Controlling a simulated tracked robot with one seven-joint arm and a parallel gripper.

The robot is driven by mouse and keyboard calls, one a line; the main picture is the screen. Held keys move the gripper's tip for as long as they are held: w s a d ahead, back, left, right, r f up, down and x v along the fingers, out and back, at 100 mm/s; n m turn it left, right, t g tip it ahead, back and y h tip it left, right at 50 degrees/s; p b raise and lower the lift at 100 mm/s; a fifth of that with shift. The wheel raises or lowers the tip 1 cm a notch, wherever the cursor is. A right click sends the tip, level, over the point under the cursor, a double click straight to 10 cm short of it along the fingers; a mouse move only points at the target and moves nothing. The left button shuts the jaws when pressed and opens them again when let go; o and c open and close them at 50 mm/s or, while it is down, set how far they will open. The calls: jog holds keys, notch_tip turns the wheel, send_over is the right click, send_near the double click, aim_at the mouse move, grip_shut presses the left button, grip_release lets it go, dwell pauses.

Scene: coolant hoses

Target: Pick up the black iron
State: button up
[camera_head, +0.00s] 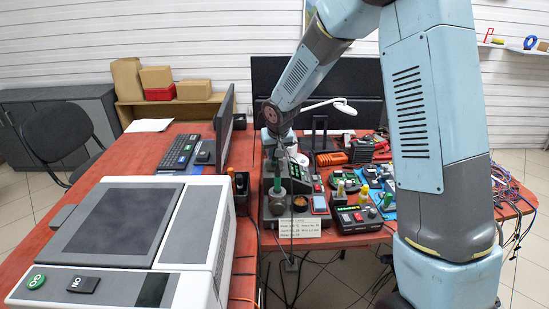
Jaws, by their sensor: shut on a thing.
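My gripper (282,146) is small in the head view, at the end of my arm above the grey soldering station (290,216). It is shut on a slim dark thing (294,157), which looks like the black iron. The fingertips and the exact grip are too small to make out. A thin dark cable hangs down near it, in front of the station. A green-handled iron (277,178) stands upright at the station, just below my gripper.
More stations with yellow and green handles (357,214) stand to the right, partly behind my arm. A monitor (226,128) and keyboard (181,151) are left. A large grey-white machine (190,237) fills the front left. Loose cables hang at the right edge.

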grip_shut()
notch_tip(320, 180, up, 10)
dwell(0.5)
